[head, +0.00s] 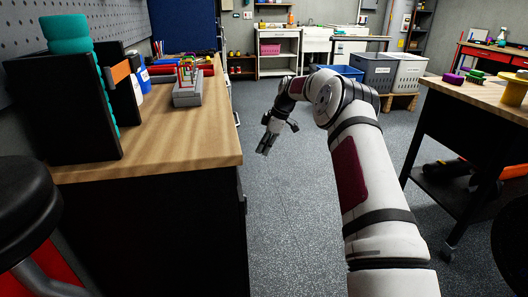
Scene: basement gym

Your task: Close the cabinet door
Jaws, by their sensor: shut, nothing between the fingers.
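A black cabinet (150,240) with a wooden top stands at the left. Its front faces the aisle and is seen almost edge-on, with a small handle (237,118) on it and a dark fitting near its closer corner. I cannot tell which door is meant or whether one stands open. My gripper (263,150) hangs over the aisle, just right of the cabinet front, pointing down. It looks shut and holds nothing. It appears apart from the cabinet.
The wooden top (205,145) carries a black rack (75,100), a grey tool holder (187,95) and blue containers. A black stool (25,205) is at the near left. A workbench (450,95) stands at the right, with bins (375,72) behind. The grey floor between is clear.

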